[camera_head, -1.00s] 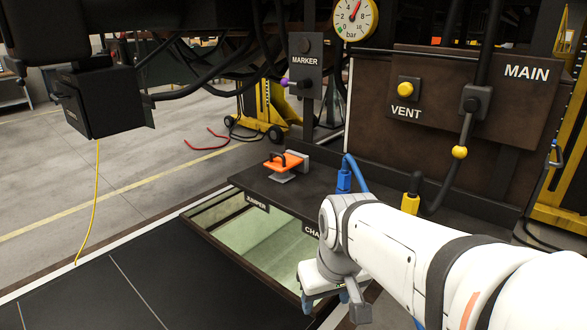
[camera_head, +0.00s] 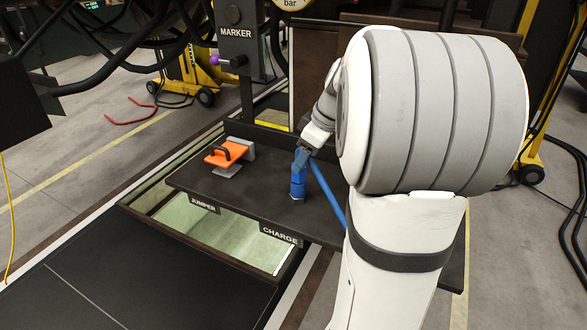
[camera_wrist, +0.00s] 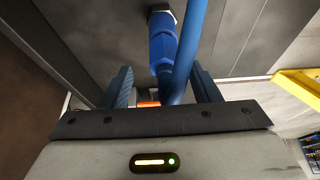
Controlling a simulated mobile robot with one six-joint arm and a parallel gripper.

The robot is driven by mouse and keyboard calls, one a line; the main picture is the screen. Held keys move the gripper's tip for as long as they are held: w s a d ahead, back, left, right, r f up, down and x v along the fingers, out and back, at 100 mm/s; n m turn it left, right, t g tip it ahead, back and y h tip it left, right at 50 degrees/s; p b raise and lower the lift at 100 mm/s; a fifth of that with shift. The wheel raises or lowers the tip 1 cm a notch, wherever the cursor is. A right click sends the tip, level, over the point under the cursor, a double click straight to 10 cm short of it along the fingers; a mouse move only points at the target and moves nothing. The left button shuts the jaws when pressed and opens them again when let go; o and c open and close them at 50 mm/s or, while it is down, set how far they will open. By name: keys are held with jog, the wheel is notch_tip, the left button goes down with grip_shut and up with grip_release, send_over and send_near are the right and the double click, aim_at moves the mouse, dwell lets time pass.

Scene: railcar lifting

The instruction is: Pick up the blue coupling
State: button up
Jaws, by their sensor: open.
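The blue coupling (camera_head: 298,187) stands upright on the dark shelf, with a blue hose (camera_head: 327,194) running off it to the right. My gripper (camera_head: 302,156) is right at the top of the coupling, partly hidden behind my forearm. In the wrist view my two blue fingers (camera_wrist: 163,88) are apart and open. There the coupling (camera_wrist: 163,42) lies ahead of the gap between them, and its hose passes down through the gap. I cannot tell whether a finger touches the coupling or hose.
An orange connector (camera_head: 226,153) with a black handle sits on the shelf (camera_head: 250,192) left of the coupling. The labels JUMPER (camera_head: 203,206) and CHARGE (camera_head: 279,234) mark the shelf's front edge. The MARKER post (camera_head: 237,60) rises behind. My arm hides the right side.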

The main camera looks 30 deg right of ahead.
aim_at(298, 179)
jog(key=x, duration=0.4)
jog(key=shift+a+p, duration=0.2)
jog(key=shift+p, duration=0.15)
jog(key=shift+s, duration=0.1)
jog(key=shift+c, duration=0.4)
grip_shut()
